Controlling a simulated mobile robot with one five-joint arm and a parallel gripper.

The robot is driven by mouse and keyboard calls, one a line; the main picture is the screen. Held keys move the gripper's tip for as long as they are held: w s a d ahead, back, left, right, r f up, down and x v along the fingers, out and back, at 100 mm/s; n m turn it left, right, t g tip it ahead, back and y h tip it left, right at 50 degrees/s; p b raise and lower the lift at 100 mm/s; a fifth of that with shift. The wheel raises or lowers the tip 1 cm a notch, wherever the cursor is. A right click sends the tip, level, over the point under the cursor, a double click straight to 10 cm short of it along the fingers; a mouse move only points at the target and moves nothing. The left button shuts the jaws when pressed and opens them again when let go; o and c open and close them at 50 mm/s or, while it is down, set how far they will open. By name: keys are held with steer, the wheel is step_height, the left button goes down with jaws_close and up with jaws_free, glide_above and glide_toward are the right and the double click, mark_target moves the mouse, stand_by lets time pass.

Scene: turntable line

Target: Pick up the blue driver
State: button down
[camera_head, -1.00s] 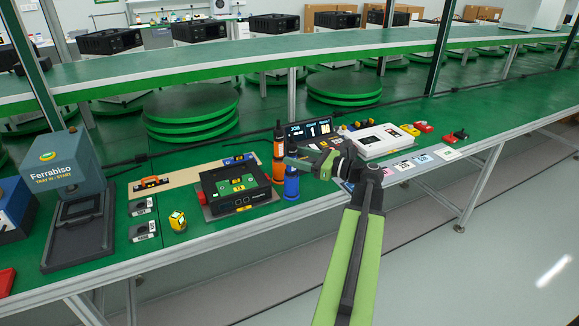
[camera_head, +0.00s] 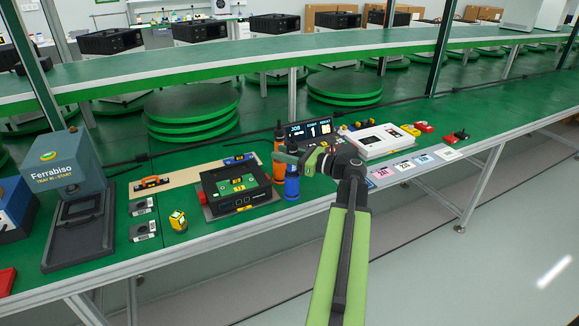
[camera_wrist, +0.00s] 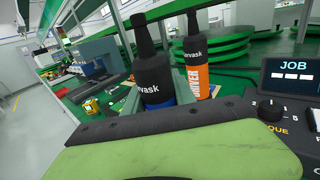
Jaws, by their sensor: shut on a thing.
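The blue driver (camera_head: 292,186) stands upright at the front edge of the green bench, its top partly covered by my gripper. In the wrist view it is the near dark bottle (camera_wrist: 153,70) with a black nozzle and a blue band low down. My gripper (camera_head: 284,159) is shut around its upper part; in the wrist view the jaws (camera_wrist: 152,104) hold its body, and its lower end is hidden. The orange driver (camera_head: 279,165) stands just behind it, apart from the jaws in the wrist view (camera_wrist: 196,78).
A black device (camera_head: 240,205) on a grey plate lies left of the drivers. A job display (camera_head: 309,131) with knobs stands behind right, and a white box (camera_head: 380,141) lies farther right. A yellow object (camera_head: 178,221) and a Ferrabiso station (camera_head: 68,170) are at left.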

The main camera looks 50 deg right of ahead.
stand_by(0.4)
step_height(320, 180, up, 10)
steer(key=p, duration=1)
steer(key=c, duration=1.7)
jaws_free()
steer(key=shift+c, duration=0.2)
jaws_close()
